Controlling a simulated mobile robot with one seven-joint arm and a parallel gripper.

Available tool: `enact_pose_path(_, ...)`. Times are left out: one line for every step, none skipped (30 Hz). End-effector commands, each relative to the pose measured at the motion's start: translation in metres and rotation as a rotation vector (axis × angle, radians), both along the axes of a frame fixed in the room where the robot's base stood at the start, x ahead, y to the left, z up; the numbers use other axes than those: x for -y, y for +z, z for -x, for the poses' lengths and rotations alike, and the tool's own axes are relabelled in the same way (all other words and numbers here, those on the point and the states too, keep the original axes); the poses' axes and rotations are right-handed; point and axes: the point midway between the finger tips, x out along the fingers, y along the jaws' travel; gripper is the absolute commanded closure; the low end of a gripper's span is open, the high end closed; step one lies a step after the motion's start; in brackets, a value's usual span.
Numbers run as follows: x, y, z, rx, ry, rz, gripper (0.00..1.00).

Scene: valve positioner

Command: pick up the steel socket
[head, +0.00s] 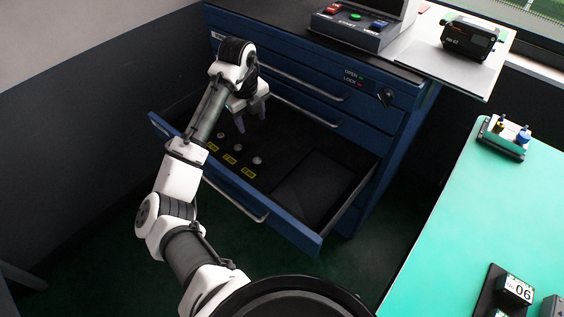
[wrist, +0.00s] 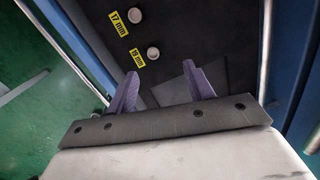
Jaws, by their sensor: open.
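Three small steel sockets sit in a row on the dark floor of the open drawer: a left one (head: 220,135), a middle one (head: 238,147) and a right one (head: 257,160). Each has a yellow label beside it. In the wrist view, one socket (wrist: 134,16) is beside a "17 mm" label (wrist: 118,22), and another socket (wrist: 153,53) is beside a "19 mm" label (wrist: 138,58). The third socket is not seen there. My gripper (head: 252,119) is open and empty above the drawer, behind the row. Its purple fingers also show in the wrist view (wrist: 161,78), apart from the sockets.
The open blue drawer (head: 232,187) has raised walls and a front handle. A flat dark panel (head: 312,187) lies in its right part. Closed drawers with bar handles (head: 305,82) rise behind. A green table (head: 500,215) stands at the right.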

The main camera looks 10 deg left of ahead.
Motion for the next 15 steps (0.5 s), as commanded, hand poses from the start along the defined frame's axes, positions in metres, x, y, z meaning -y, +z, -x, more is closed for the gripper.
enact_pose_path(-0.005,-0.008,0.007,-0.045,-0.023,-0.017,0.48)
enact_pose_path(-0.007,-0.011,0.01,-0.067,-0.035,-0.023,0.48)
enact_pose_path(-0.008,-0.014,0.014,-0.091,-0.051,-0.03,0.48)
enact_pose_path(-0.009,-0.015,0.016,-0.104,-0.059,-0.033,0.48)
enact_pose_path(-0.01,-0.017,0.017,-0.115,-0.065,-0.036,0.48)
enact_pose_path(-0.01,-0.02,0.019,-0.125,-0.072,-0.038,0.48)
enact_pose_path(-0.01,-0.023,0.019,-0.129,-0.075,-0.038,0.48)
enact_pose_path(-0.01,-0.027,0.02,-0.131,-0.076,-0.038,0.48)
enact_pose_path(-0.01,-0.033,0.02,-0.133,-0.076,-0.037,0.48)
enact_pose_path(-0.01,-0.039,0.02,-0.134,-0.076,-0.036,0.48)
enact_pose_path(-0.009,-0.045,0.02,-0.133,-0.077,-0.036,0.48)
enact_pose_path(-0.009,-0.054,0.02,-0.134,-0.076,-0.035,0.48)
enact_pose_path(-0.01,-0.058,0.02,-0.133,-0.075,-0.035,0.48)
enact_pose_path(-0.01,-0.064,0.02,-0.132,-0.073,-0.036,0.48)
enact_pose_path(-0.01,-0.072,0.02,-0.132,-0.074,-0.037,0.48)
